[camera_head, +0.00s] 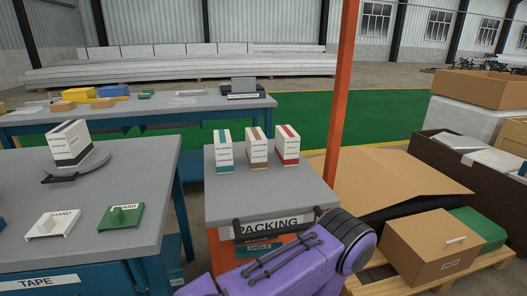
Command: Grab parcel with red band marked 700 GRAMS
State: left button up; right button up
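The parcel with the red band (287,146) is a small upright white box with red on its top and lower front. It stands at the right of a row on the grey packing table (225,208). Its printed label is too small to read. Beside it stand a brown-banded parcel (257,149) and a teal-banded parcel (223,152), with gaps between them. A purple arm link of mine crosses the bottom middle, in front of the table. Neither of my grippers shows, and nothing hides the front of the red-banded parcel.
An orange post (341,90) rises close behind the table's right side. Left is a table with a white box on a scale (77,166) and guard pieces (120,216). Cardboard boxes (432,246) sit on a pallet at right. The packing table's front top is clear.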

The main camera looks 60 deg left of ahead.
aim_at(288, 142)
jog(key=z, duration=0.1)
jog(key=k, duration=0.05)
jog(key=u, duration=1.25)
